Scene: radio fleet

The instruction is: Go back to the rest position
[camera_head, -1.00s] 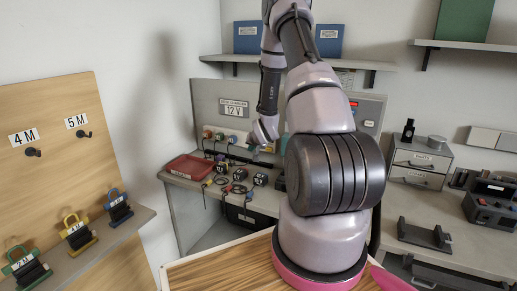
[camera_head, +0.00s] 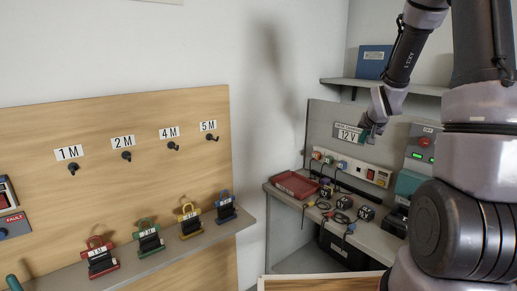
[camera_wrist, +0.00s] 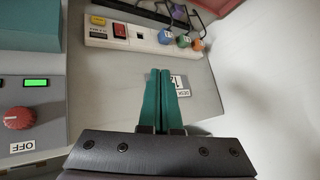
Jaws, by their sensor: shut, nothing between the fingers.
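I cannot tell the exact gap between the fingertips and the panel.
A red tray (camera_head: 296,184) and several small devices with cables lie on the bench below my gripper. A supply unit with a red knob (camera_head: 424,142) and green light is at the right. A shelf (camera_head: 388,86) is above. Coloured clip-like items stand on the left ledge (camera_head: 150,258).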

